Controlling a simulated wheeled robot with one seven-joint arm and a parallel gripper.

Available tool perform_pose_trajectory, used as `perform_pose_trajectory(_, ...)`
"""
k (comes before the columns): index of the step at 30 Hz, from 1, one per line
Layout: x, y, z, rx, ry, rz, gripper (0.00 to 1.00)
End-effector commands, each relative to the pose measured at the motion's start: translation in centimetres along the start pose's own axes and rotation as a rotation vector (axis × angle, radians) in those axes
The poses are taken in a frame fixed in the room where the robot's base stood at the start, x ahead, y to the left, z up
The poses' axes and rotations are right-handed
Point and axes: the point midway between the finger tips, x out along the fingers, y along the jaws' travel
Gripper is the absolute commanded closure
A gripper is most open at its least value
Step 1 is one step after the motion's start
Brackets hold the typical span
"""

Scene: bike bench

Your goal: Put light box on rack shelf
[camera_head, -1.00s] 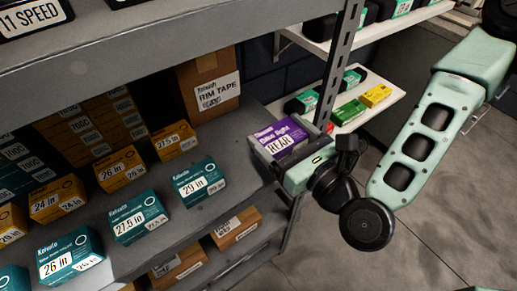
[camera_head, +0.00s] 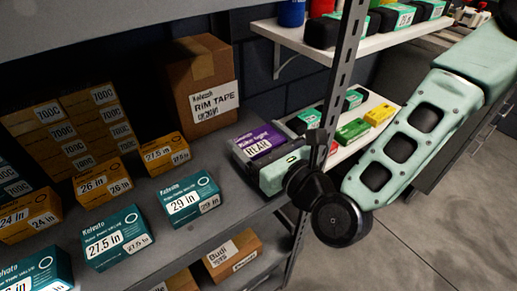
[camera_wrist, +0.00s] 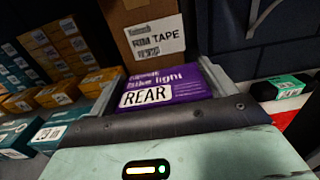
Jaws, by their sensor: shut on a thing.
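The light box is purple with a white REAR label (camera_head: 262,140). It also shows in the wrist view (camera_wrist: 163,88), between the two grey fingers. My gripper (camera_head: 252,148) is shut on the light box, over the right end of the grey rack shelf (camera_head: 225,228). The box is just in front and to the right of the brown RIM TAPE carton. I cannot tell whether the box's underside touches the shelf. The finger inner faces are partly hidden by the box.
The RIM TAPE carton (camera_head: 203,90) stands behind. Orange boxes (camera_head: 104,182) and teal boxes (camera_head: 190,199) fill the shelf to the left. A rack upright (camera_head: 335,90) stands right beside my wrist. A white side shelf (camera_head: 345,150) holds small green and yellow boxes.

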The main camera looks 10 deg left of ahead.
Motion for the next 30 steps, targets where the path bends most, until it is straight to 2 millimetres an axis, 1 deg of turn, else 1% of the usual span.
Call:
perform_pose_trajectory(1,0.0,0.1,-1.0,0.0,0.002,0.001,0.42)
perform_pose_trajectory(4,0.0,0.1,-2.4,0.0,0.002,0.001,0.42)
perform_pose_trajectory(7,0.4,0.1,-2.7,0.0,-0.002,0.0,0.42)
perform_pose_trajectory(17,0.4,0.0,-3.1,0.001,-0.001,-0.001,0.42)
perform_pose_trajectory(18,0.4,0.0,-3.2,0.001,-0.001,-0.001,0.14)
perform_pose_trajectory(19,0.4,0.0,-3.1,0.001,-0.001,-0.001,0.05)
perform_pose_trajectory(20,0.4,0.0,-3.0,0.0,-0.001,-0.001,0.0)
perform_pose_trajectory(28,0.4,0.0,-2.7,0.0,-0.001,0.0,0.0)
perform_pose_trajectory(29,0.3,0.0,-2.6,0.0,-0.001,0.0,0.0)
perform_pose_trajectory(30,-0.1,0.0,-2.9,0.001,0.001,0.0,0.0)
